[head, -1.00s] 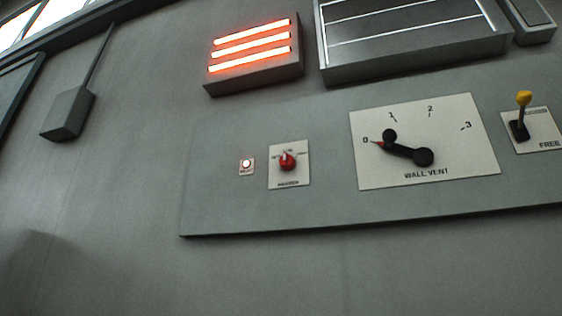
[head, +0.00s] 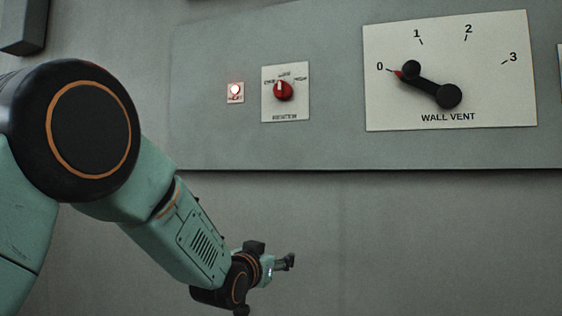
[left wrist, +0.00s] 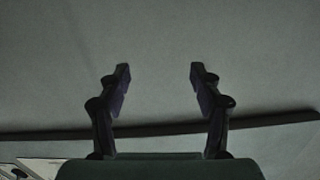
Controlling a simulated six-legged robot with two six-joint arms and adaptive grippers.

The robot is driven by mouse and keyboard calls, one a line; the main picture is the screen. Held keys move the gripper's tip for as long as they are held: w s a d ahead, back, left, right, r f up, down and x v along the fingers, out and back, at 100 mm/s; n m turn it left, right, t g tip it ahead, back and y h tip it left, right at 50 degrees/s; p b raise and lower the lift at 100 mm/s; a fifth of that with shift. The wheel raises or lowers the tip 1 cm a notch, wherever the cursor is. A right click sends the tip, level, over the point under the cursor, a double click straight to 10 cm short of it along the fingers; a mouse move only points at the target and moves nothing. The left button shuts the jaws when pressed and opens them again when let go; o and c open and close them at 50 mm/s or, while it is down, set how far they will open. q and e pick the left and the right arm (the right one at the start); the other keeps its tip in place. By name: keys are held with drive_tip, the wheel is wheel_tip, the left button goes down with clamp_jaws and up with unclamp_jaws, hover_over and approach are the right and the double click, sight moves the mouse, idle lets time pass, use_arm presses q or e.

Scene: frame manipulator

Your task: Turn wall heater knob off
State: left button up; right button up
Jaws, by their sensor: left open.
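The red heater knob (head: 284,90) sits on a small white plate (head: 296,112) on the grey wall panel, with its pale pointer mark turned up. A small lit indicator (head: 235,90) glows left of the plate. My left gripper (head: 288,262) is below the panel's lower edge, under the knob and well apart from it. In the left wrist view the left gripper (left wrist: 160,80) has its two fingers spread, with nothing between them. The knob cannot be made out in that view. My right gripper is not in view.
A wall vent dial (head: 480,90) with a black crank is right of the knob, its red tip near 0. The grey panel (head: 210,135) ends in a lower edge above bare wall (head: 420,240). A dark box (head: 24,22) is at the upper left.

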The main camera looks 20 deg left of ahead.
use_arm(q)
wheel_tip(320, 180, up, 20)
drive_tip(key=t+p, duration=0.3)
drive_tip(key=m+t+p, duration=0.1)
drive_tip(key=t+p, duration=0.1)
drive_tip(key=p, duration=0.1)
approach(280, 91)
drive_tip(key=x, duration=0.2)
drive_tip(key=shift+h, duration=0.4)
drive_tip(key=p+x, duration=0.1)
drive_tip(key=x, duration=0.2)
drive_tip(key=p+x, duration=0.1)
drive_tip(key=x, duration=0.2)
drive_tip(key=shift+w+a+r, duration=0.1)
drive_tip(key=shift+a, duration=0.1)
drive_tip(key=shift+w+d+r+p, duration=0.2)
drive_tip(key=shift+w+r+p, duration=0.25)
drive_tip(key=shift+p, duration=0.15)
drive_tip(key=shift+w, duration=0.2)
drive_tip(key=shift+w+a+f, duration=0.2)
drive_tip(key=shift+w+f, duration=0.05)
drive_tip(key=shift+w, duration=0.2)
drive_tip(key=shift+s+d+r, duration=0.2)
drive_tip(key=shift+s, duration=0.1)
drive_tip(key=c, duration=0.4)
drive_tip(key=shift+a+f, duration=0.1)
drive_tip(key=c, duration=0.8)
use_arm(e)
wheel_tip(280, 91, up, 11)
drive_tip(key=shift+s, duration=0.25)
